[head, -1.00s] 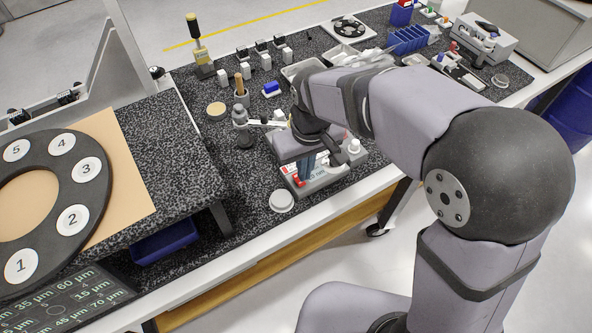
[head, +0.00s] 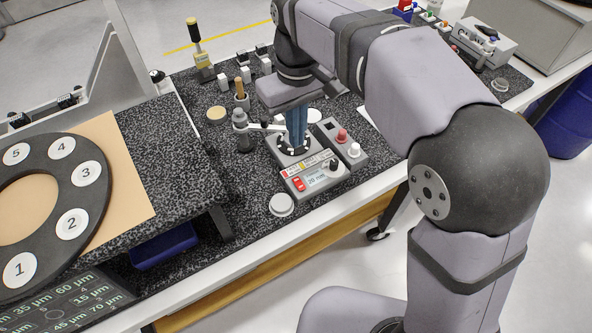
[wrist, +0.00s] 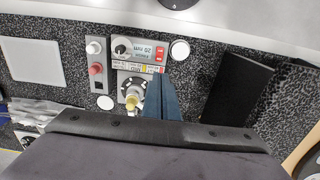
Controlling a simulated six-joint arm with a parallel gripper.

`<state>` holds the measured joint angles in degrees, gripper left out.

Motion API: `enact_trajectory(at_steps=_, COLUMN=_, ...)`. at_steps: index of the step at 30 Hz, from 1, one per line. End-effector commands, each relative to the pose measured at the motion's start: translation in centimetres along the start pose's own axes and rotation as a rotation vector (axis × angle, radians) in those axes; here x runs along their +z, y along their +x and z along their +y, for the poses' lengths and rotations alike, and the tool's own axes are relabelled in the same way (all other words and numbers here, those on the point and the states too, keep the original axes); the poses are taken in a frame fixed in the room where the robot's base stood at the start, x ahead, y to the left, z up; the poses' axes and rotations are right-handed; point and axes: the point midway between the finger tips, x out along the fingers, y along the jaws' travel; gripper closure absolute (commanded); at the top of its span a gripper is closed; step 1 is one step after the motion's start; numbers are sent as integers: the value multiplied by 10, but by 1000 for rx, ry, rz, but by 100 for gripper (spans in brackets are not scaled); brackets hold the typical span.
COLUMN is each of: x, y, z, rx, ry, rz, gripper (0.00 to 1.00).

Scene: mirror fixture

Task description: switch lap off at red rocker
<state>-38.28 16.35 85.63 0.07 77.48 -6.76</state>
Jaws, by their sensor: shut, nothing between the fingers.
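The red rocker (head: 299,183) sits at the left of the lap's front panel, beside a small display (head: 316,179) and a black knob (head: 333,164). In the wrist view the red rocker (wrist: 159,57) shows just beyond the fingertips. Which way it is tipped is too small to tell. The grey lap housing (head: 276,152) carries a round plate, partly hidden by my fingers. My gripper (head: 297,147) points down with its blue fingers together, over the plate and behind the panel, apart from the rocker. The gripper shows in the wrist view (wrist: 158,76) too, with nothing held.
A box with a red button (head: 341,135) and a white button (head: 354,148) adjoins the lap's right. A grey post (head: 241,130) with a side arm stands left. A white disc (head: 282,204) lies in front. A raised stone slab with a numbered ring (head: 80,222) is farther left.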

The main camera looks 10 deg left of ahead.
Motion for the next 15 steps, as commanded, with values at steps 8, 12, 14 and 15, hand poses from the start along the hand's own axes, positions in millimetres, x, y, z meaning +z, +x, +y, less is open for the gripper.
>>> enact_trajectory(at_steps=8, x=0, y=6, z=0, rx=0, ry=0, rz=-1, gripper=100)
enact_trajectory(at_steps=12, x=0, y=19, z=0, rx=0, ry=0, rz=-2, gripper=100)
enact_trajectory(at_steps=14, x=1, y=27, z=0, rx=0, ry=0, rz=-3, gripper=100)
enact_trajectory(at_steps=15, x=1, y=34, z=0, rx=0, ry=0, rz=-4, gripper=100)
